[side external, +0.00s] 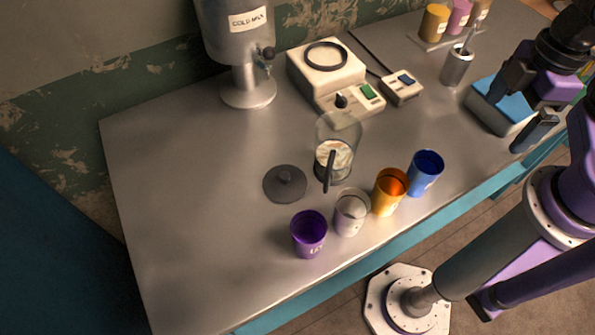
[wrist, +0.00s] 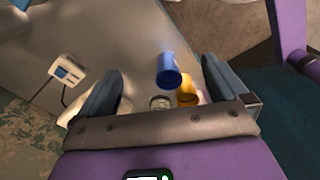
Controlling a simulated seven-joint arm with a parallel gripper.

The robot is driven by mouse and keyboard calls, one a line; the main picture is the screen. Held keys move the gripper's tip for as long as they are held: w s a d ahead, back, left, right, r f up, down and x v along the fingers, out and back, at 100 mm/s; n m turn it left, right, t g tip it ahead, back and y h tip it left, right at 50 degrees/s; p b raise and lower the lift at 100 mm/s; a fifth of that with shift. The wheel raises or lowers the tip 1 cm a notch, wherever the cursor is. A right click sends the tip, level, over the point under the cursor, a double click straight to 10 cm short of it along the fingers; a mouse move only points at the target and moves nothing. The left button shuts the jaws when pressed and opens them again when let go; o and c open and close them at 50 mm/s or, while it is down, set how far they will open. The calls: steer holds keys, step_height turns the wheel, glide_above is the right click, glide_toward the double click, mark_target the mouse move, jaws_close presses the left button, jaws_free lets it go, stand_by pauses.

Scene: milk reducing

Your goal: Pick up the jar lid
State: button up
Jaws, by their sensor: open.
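The jar lid, a dark grey disc with a small knob (side external: 285,184), lies flat on the metal table in the side view. Just right of it stands a clear glass jar with white contents (side external: 334,158), and a black stick-like thing shows at its front. My gripper (side external: 504,122) is at the right side of the table, far from the lid, with its two fingers apart and nothing between them. In the wrist view my gripper (wrist: 160,72) is also open. I cannot make out the lid there.
Purple (side external: 309,234), clear (side external: 350,213), orange (side external: 388,193) and blue (side external: 425,173) cups line the table's front edge, close to the lid. A hotplate (side external: 325,75), a metal milk dispenser (side external: 247,90) and a blue-topped box (side external: 500,104) stand around. The table's left is clear.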

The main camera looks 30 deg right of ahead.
steer(key=w+a+r+m, duration=0.1)
steer(key=w+a+m, duration=0.9)
steer(key=a, duration=0.5)
steer(key=m+t+h, duration=0.1)
steer(key=m+h, duration=0.1)
steer(key=m, duration=1)
glide_toward(284, 175)
steer(key=f, duration=0.5)
steer(key=shift+s+d, duration=0.15)
steer(key=shift+d, duration=0.1)
steer(key=shift+w+d+f, duration=0.15)
steer(key=shift+w+f, duration=0.05)
steer(key=shift+f, duration=0.7)
steer(key=shift+w+d+f, duration=0.2)
steer(key=shift+f, duration=0.7)
steer(key=shift+w+d+f, duration=0.15)
steer(key=shift+w+f, duration=0.05)
steer(key=shift+f, duration=0.65)
steer(key=c, duration=0.6)
